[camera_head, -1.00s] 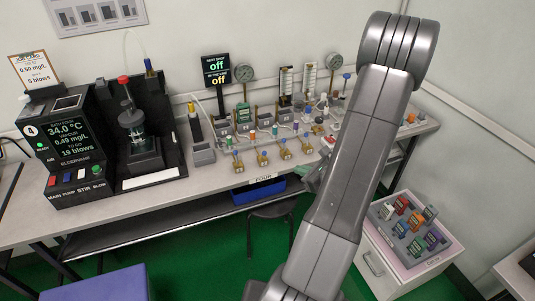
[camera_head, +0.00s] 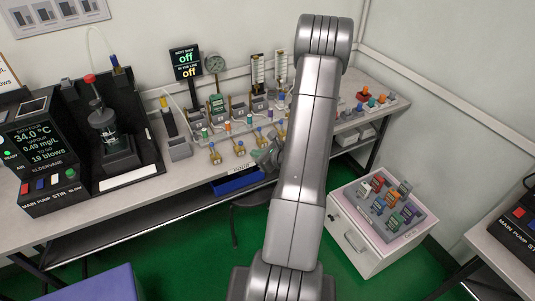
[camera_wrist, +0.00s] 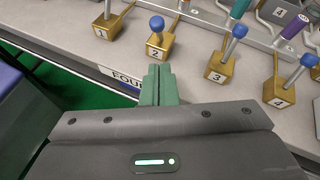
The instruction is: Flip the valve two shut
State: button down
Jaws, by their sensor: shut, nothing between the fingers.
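Valve two is a brass block (camera_wrist: 160,46) labelled 2, with a short lever ending in a blue ball (camera_wrist: 157,23). The ball shows just above the block in the wrist view; the lever's exact lean is hard to tell. In the head view valve two (camera_head: 239,149) is in the row along the bench's front edge. My gripper (camera_wrist: 160,72) has its green fingers together and empty, just in front of valve two. A small gap seems to separate them. In the head view my gripper (camera_head: 266,155) is partly hidden by my arm.
Valve one (camera_wrist: 107,27) is left of valve two; valve three (camera_wrist: 221,67) and valve four (camera_wrist: 279,92) are right, their blue-balled levers leaning right. A pipe rail (camera_wrist: 205,18) runs behind. A blue bin (camera_head: 238,182) and stool (camera_head: 250,198) are below the bench.

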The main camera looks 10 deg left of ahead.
aim_at(240, 145)
jog(key=shift+w+a+r+p, duration=0.15)
jog(key=shift+w+a+r, duration=0.1)
jog(key=shift+a, duration=0.2)
jog(key=shift+w+a+r+p, duration=0.1)
jog(key=shift+w+a+r, duration=0.15)
jog(key=shift+a, duration=0.25)
jog(key=shift+w+a+r+p, duration=0.15)
jog(key=shift+w+a+r, duration=0.1)
jog(key=shift+a, duration=0.2)
jog(key=shift+r, duration=0.15)
